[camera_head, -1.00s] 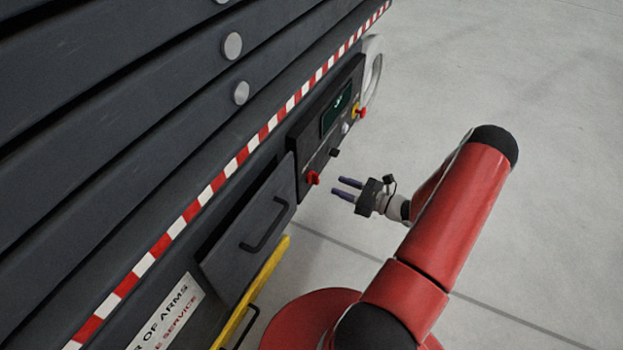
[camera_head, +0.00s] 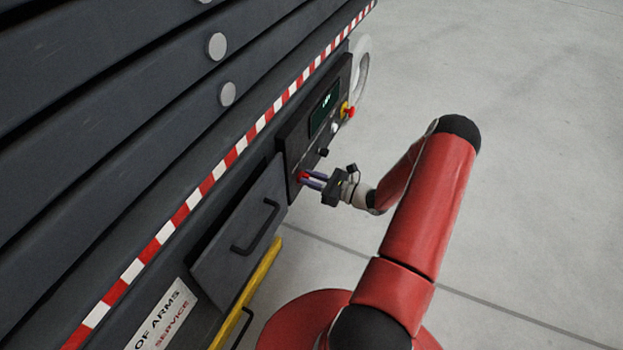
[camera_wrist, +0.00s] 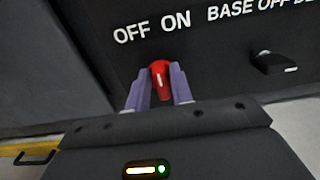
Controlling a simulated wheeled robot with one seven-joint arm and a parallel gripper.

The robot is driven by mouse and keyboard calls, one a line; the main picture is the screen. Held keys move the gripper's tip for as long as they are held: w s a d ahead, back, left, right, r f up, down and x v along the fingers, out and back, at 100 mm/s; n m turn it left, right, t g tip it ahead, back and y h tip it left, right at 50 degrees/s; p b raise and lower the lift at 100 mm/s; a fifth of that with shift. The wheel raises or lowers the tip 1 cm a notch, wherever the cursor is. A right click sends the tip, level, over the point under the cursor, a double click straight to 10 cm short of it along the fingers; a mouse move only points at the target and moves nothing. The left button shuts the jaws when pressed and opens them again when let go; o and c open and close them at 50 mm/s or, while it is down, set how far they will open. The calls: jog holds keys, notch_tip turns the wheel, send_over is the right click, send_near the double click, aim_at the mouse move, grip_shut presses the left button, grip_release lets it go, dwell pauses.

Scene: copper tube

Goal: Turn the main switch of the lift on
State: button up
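The main switch is a red rotary knob (camera_wrist: 160,80) on the lift's dark control panel, under the white words OFF and ON. Its white mark points nearly straight up, leaning slightly, in the wrist view. In the head view the red knob (camera_head: 302,177) shows between the fingertips. My gripper (camera_wrist: 159,92) is at the panel, with one purple finger on each side of the knob. A narrow gap seems to remain beside the knob, so the fingers look open around it. The gripper (camera_head: 313,180) also shows in the head view; contact is too small to tell.
A black selector knob (camera_wrist: 273,62) sits right of the red one, under BASE OFF lettering. The panel also has a screen (camera_head: 325,108) and a red-on-yellow emergency button (camera_head: 348,112). A drawer-like door with a handle (camera_head: 258,228) stands out to the left. Floor on the right is clear.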

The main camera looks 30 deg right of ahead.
grip_shut()
jog(key=shift+m, duration=0.4)
jog(key=m+p, duration=0.1)
jog(key=m, duration=0.2)
jog(key=m+p, duration=0.1)
jog(key=m, duration=0.3)
jog(key=m+p, duration=0.2)
jog(key=m, duration=0.2)
jog(key=shift+w+d+f, duration=0.25)
jog(key=shift+w+d, duration=0.05)
jog(key=shift+d, duration=0.1)
jog(key=shift+o, duration=1.9)
grip_release()
